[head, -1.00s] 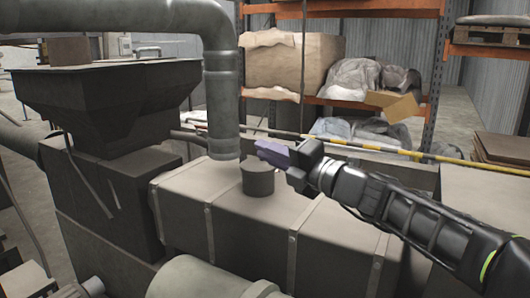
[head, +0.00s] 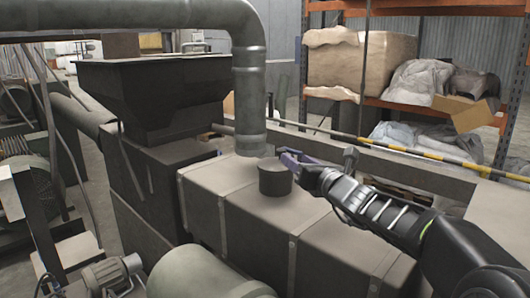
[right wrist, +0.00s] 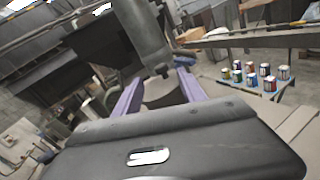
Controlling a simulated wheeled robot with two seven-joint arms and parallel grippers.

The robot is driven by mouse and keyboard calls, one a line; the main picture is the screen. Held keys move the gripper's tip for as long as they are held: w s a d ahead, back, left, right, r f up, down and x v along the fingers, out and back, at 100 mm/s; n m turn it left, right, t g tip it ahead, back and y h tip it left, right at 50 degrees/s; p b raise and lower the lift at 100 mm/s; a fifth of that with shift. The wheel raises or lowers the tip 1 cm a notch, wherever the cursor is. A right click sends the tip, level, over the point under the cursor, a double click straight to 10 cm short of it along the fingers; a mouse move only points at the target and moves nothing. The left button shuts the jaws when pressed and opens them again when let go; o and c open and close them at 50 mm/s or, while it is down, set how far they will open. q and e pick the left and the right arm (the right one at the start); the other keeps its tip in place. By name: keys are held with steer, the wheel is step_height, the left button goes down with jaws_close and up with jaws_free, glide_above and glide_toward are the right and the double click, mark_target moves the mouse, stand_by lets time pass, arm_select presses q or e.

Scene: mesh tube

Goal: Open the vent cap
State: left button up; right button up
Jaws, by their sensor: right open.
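The vent cap (head: 275,180) is a short dark grey cylinder standing upright on top of a long grey-brown machine housing (head: 240,200). My right gripper (head: 292,158) has purple fingers and is just above and behind the cap's rim at its right side in the head view. In the right wrist view the fingers of my right gripper (right wrist: 160,80) are spread apart. A grey rounded surface, which looks like the vent cap (right wrist: 164,94), shows between them, partly hidden by the gripper body. I cannot tell whether the fingers touch it. My left gripper is out of view.
A thick vertical pipe (head: 249,100) comes down onto the housing just behind and left of the cap. A dark hopper (head: 150,95) stands further left. A yellow-black barrier bar (head: 430,155) and an orange shelf rack are behind. Several cans (right wrist: 262,76) show in the right wrist view.

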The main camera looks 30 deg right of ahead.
mark_target(283, 151)
steer(key=shift+w+n, duration=0.15)
steer(key=shift+n, duration=1.05)
steer(key=w+p, duration=0.1)
steer(key=w, duration=0.4)
steer(key=w+p, duration=0.1)
steer(key=w, duration=0.1)
steer(key=shift+w+d+p, duration=0.3)
steer(key=shift+w+d, duration=0.05)
steer(key=shift+w, duration=0.05)
steer(key=shift+c, duration=0.5)
jaws_close()
